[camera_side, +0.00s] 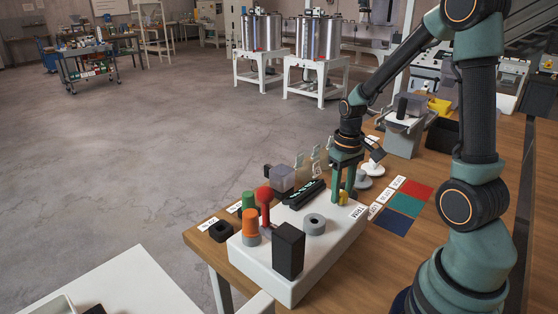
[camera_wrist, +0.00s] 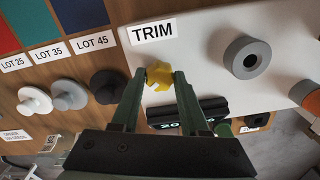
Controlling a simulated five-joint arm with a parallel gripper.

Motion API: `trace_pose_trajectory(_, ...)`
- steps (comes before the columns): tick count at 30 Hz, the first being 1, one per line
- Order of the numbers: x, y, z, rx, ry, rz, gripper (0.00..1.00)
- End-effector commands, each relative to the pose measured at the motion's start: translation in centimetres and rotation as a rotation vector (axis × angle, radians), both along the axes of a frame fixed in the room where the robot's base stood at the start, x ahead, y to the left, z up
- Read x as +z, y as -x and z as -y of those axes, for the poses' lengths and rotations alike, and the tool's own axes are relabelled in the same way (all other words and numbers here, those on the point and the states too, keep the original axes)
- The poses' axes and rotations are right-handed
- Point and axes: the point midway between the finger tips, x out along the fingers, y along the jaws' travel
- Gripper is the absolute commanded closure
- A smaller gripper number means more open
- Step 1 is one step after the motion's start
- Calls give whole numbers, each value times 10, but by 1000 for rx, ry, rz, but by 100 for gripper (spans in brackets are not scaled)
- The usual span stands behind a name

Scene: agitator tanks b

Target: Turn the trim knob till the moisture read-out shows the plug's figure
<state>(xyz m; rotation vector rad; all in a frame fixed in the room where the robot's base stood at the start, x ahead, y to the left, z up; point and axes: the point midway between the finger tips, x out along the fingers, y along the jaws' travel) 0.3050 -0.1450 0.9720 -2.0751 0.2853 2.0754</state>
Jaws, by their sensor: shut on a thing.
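The yellow trim knob (camera_wrist: 159,77) sits on the white panel (camera_wrist: 205,25) beside the TRIM label (camera_wrist: 152,31). My gripper (camera_wrist: 160,76) is shut on the knob, one finger on each side; in the side view my gripper (camera_side: 342,199) reaches down to the panel's far right part. The dark read-out (camera_side: 303,194) lies left of the knob in the side view. In the wrist view my gripper partly covers the read-out (camera_wrist: 188,113); a figure starting with 20 shows, the rest unclear. White (camera_wrist: 35,101), grey (camera_wrist: 68,94) and black (camera_wrist: 107,86) plugs stand by LOT 25, LOT 35 and LOT 45.
A grey ring (camera_side: 314,224), a black block (camera_side: 289,251), a red-knobbed lever (camera_side: 264,195) and orange (camera_side: 250,226) and green (camera_side: 249,203) parts stand on the panel. Red, green and blue mats (camera_side: 404,205) lie to its right.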

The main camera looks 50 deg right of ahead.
Motion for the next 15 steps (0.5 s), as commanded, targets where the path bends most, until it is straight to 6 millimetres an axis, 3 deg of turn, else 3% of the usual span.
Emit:
trace_pose_trajectory(7,0,0,0,189,0,1,100)
trace_pose_trajectory(15,0,-1,0,219,0,1,100)
